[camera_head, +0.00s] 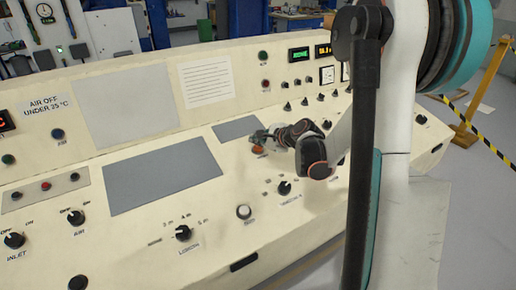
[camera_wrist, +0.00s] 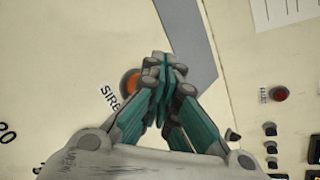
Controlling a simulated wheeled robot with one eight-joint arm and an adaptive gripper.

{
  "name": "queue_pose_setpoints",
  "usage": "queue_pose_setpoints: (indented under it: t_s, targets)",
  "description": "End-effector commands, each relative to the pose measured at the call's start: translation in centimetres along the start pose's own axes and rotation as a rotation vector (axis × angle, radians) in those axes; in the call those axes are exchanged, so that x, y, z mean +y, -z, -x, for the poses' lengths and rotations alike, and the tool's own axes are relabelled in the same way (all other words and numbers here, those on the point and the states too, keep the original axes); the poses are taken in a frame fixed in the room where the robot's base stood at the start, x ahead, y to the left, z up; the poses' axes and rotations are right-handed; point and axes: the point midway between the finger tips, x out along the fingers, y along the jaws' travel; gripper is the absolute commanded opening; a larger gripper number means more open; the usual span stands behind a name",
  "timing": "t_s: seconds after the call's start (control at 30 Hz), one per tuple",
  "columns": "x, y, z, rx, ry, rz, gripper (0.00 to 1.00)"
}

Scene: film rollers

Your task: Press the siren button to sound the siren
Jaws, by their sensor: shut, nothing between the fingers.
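The siren button is an orange round button (camera_wrist: 130,82) with a partly covered label reading "SIRE" beside it in the wrist view. In the head view the orange button (camera_head: 258,149) shows just below my fingertips. My gripper (camera_head: 263,137) is over the sloped cream panel, its fingers together and empty. In the wrist view my gripper (camera_wrist: 164,66) covers the right edge of the button. I cannot tell whether the fingertips touch it.
The cream control console (camera_head: 215,255) fills the left and middle. Several knobs, such as the black one (camera_head: 284,187), and a white button (camera_head: 244,212) sit near my arm. Grey blank plates (camera_head: 160,178) lie on the panel. A yellow barrier post (camera_head: 482,95) stands at right.

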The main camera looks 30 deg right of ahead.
Motion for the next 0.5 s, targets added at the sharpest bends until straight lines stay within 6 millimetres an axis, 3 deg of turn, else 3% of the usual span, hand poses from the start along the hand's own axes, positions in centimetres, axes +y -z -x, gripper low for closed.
queue_pose_setpoints:
  t_s: [0.5]
  targets:
    - [0.39,0.38,-0.54,0.000,0.000,0.000,0.00]
